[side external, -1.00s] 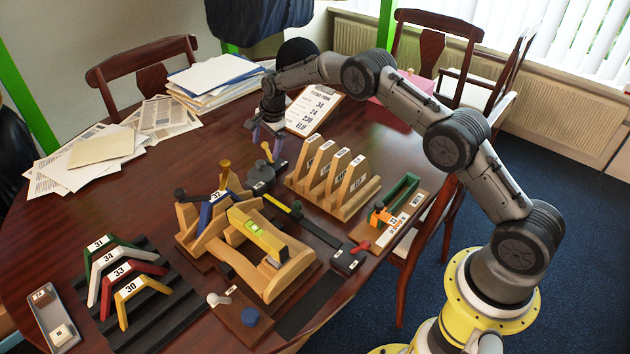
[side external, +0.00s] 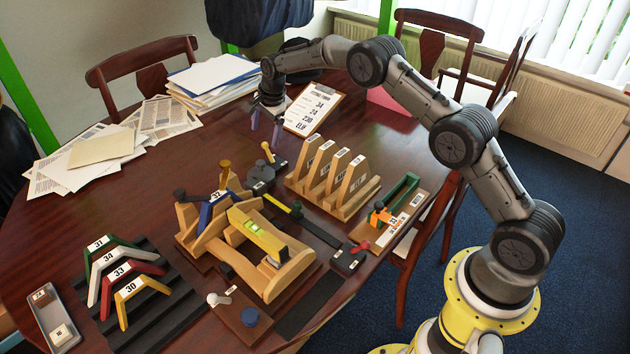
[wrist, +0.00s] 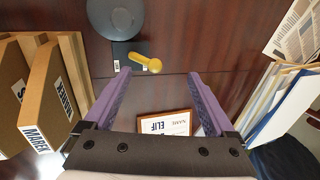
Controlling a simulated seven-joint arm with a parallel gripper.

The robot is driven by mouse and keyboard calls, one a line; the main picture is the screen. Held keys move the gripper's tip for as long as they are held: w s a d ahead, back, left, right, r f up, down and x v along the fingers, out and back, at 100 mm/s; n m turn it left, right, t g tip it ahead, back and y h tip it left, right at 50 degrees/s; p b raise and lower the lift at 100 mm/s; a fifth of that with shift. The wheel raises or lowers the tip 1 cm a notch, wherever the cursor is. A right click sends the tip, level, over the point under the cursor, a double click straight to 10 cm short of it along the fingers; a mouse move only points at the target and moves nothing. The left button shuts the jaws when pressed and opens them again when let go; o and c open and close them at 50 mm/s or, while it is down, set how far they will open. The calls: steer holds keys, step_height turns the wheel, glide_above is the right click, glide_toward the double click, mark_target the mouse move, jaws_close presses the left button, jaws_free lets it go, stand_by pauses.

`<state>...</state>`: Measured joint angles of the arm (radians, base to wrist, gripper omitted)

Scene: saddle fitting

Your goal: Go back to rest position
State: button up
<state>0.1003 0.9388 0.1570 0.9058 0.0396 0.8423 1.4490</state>
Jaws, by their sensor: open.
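My gripper (side external: 267,131) is above the table behind the wooden fixtures, with its purple fingers pointing down. The clipboard (side external: 314,106) with a printed list lies to the right of my gripper in the side view; a card reading ELIF (wrist: 163,124) shows between the fingers in the wrist view.
A wooden rack of upright boards (side external: 333,180) stands in front of my gripper. A saddle fixture with a spirit level (side external: 262,240) and numbered coloured saddles (side external: 125,285) are nearer the front. Papers (side external: 215,75) are stacked at the back left. The left middle tabletop is clear.

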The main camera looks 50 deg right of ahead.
steer(key=shift+r, duration=0.6)
steer(key=shift+r, duration=0.1)
steer(key=s+a+r+n+t, duration=0.15)
steer(key=s+r, duration=0.25)
steer(key=r, duration=0.9)
steer(key=s+a+r+t, duration=0.2)
steer(key=s+r, duration=0.2)
steer(key=r, duration=0.9)
steer(key=s+a+r+n, duration=0.1)
steer(key=s+r, duration=0.2)
steer(key=s, duration=0.2)
steer(key=s+r+n, duration=0.1)
steer(key=s+r, duration=0.3)
steer(key=s, duration=0.2)
steer(key=s+a+f+n, duration=0.2)
steer(key=s+n, duration=0.4)
steer(key=s, duration=1.4)
steer(key=s+f+n+g, duration=0.1)
steer(key=s+f+n, duration=0.7)
steer(key=s+f, duration=0.3)
steer(key=shift+d+f, duration=0.25)
